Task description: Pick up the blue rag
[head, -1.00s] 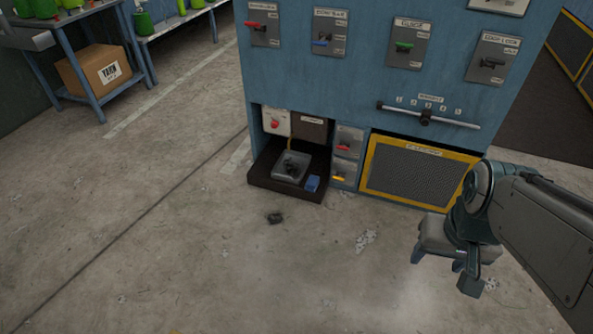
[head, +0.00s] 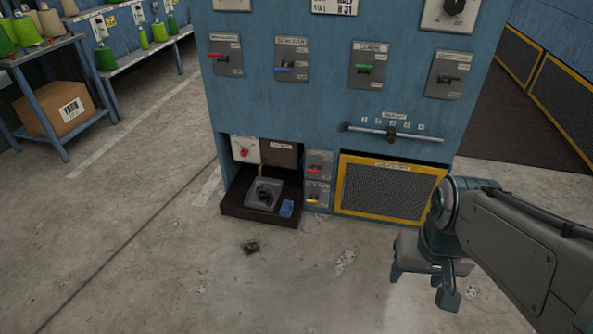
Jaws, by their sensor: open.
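The blue rag (head: 287,209) is a small blue piece on the front right of a dark low tray (head: 240,213) at the foot of the blue machine. It lies just right of a grey block with a dark knob (head: 264,194). My gripper (head: 421,283) hangs at the lower right, in front of the yellow-framed grille, pointing down. It is open, apart from the rag and well to its right.
The blue machine (head: 300,100) bears several levers and a slider (head: 391,133). A yellow-framed grille (head: 385,190) is right of the tray. A dark scrap (head: 250,247) lies on the floor before the tray. A shelf with spools and a carton (head: 59,106) stand left. The floor in front is mostly clear.

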